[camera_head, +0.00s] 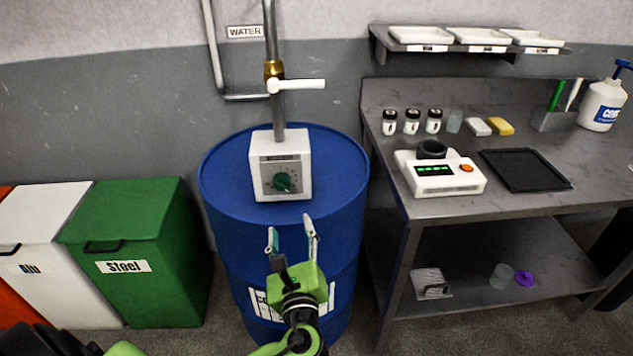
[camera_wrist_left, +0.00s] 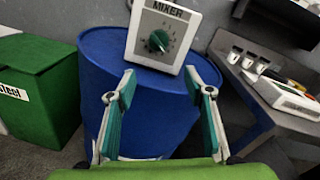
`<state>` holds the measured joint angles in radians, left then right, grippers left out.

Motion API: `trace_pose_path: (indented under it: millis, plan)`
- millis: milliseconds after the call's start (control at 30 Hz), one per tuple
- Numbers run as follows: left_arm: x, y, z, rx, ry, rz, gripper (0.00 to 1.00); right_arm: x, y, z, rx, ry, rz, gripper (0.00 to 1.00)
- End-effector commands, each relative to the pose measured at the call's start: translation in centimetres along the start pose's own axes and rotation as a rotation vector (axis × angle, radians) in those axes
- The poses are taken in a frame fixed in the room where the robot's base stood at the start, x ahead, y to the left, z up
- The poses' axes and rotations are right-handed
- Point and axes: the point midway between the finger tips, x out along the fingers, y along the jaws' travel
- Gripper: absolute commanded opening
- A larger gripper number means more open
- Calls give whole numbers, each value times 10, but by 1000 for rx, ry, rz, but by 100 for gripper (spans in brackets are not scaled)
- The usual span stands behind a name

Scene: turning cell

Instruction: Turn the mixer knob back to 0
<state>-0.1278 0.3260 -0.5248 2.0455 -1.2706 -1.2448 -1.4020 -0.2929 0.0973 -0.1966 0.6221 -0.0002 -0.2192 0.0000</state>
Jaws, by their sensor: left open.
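The mixer box (camera_head: 262,180) is white with a grey face and stands on top of a blue drum (camera_head: 340,180). Its round green knob (camera_head: 282,182) is on the front face. In the left wrist view the mixer box (camera_wrist_left: 139,40) carries the word MIXER, and the knob (camera_wrist_left: 158,41) shows clearly; the scale marks are too small to read. My left gripper (camera_head: 291,228) is open and empty, below and in front of the box, apart from the knob. In the wrist view its fingers (camera_wrist_left: 160,85) point up toward the box. My right gripper is not in view.
A pipe with a brass fitting and white lever (camera_head: 297,84) rises behind the mixer box. A green Steel bin (camera_head: 125,225) stands left of the drum. A grey workbench (camera_head: 450,207) with a scale (camera_head: 440,185) and several jars stands right.

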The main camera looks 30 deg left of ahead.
Motion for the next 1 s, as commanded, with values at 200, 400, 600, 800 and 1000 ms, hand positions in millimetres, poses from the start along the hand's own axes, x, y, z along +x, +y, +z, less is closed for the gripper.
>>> trace_pose_path:
  millis: [200,400,600,800,1000]
  plan:
    - [15,-2,12,11,-24,0,47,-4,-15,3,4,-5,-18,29]
    - [55,-2,14,11,-25,1,47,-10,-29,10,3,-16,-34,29]
    - [97,-2,13,10,-22,0,47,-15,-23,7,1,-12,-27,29]
    - [126,-2,12,8,-19,1,47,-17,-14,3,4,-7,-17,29]
    - [136,-2,11,8,-18,-1,47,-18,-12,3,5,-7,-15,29]
